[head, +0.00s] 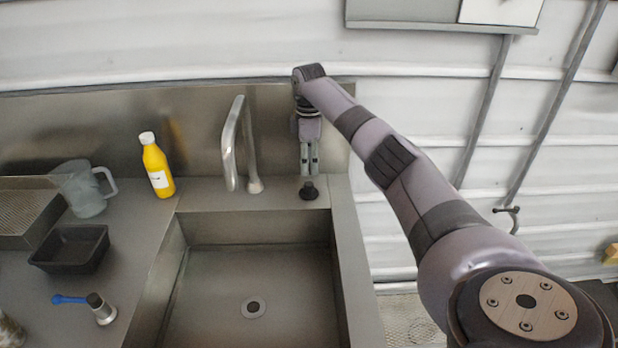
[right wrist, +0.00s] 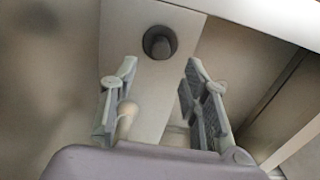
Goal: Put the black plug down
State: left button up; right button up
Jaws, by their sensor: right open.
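The black plug (head: 309,190) stands on the steel ledge behind the sink basin, near the ledge's right end. It also shows in the right wrist view (right wrist: 159,42), beyond the fingertips and clear of them. My right gripper (head: 309,172) points down just above and behind the plug in the head view. Its two fingers are apart with nothing between them, as the right wrist view (right wrist: 158,72) shows. My left gripper is in neither view.
The sink basin (head: 195,262) has a drain (head: 253,307) in its floor. A faucet (head: 232,145) rises left of the plug. On the left counter are a yellow bottle (head: 157,167), a clear jug (head: 84,190), a black tray (head: 70,250) and a blue-handled tool (head: 70,299).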

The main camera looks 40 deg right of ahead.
jog(key=shift+r, duration=1.85)
